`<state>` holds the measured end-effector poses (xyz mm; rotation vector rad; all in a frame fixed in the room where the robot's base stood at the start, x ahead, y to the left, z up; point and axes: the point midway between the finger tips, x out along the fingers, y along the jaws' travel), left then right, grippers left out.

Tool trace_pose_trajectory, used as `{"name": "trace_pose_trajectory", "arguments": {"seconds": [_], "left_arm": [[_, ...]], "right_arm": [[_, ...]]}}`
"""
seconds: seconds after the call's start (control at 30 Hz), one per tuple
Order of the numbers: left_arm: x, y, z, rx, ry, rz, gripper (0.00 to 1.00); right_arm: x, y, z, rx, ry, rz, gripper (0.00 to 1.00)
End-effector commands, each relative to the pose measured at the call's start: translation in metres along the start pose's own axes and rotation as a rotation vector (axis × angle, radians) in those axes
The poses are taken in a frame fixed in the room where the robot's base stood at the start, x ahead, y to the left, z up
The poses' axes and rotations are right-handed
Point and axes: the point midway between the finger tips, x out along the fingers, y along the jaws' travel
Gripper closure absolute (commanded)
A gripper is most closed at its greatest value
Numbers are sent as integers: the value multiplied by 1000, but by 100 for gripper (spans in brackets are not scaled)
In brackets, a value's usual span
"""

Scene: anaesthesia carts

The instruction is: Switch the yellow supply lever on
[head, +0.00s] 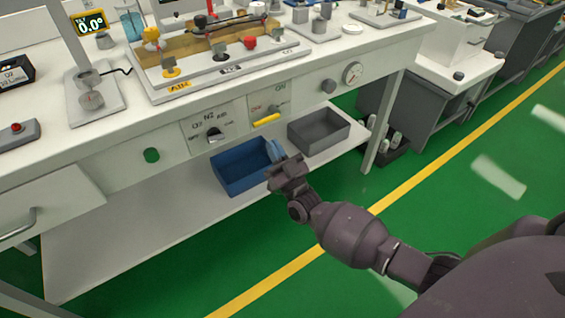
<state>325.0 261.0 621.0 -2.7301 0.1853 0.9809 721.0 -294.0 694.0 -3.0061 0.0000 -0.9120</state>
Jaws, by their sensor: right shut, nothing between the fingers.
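The yellow supply lever (266,120) is a short bar on the cart's white front panel. It lies nearly level, its right end slightly higher in the picture. A label plate with small red lettering sits just above it; the words are too small to read surely. My right gripper (276,152) is shut and empty. In the head view it shows just below the lever, in front of the blue bin, with a gap between its fingertips and the lever. My left gripper is out of view.
Left of the lever is a dark selector knob (214,134), then a green button (152,155). A blue bin (236,168) and a grey bin (318,132) stand on the lower shelf. Green floor is open at right.

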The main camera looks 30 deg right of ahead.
Motion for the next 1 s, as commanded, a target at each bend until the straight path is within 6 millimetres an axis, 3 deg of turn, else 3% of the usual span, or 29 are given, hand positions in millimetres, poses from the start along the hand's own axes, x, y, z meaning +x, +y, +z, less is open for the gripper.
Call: {"name": "trace_pose_trajectory", "arguments": {"seconds": [0.1,0.33,1.0], "left_arm": [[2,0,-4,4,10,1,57],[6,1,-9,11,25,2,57],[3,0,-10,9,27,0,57]], "right_arm": [[18,0,1,-1,1,-1,100],[38,0,1,-1,-1,0,100],[45,-1,-3,28,1,19,100]]}}
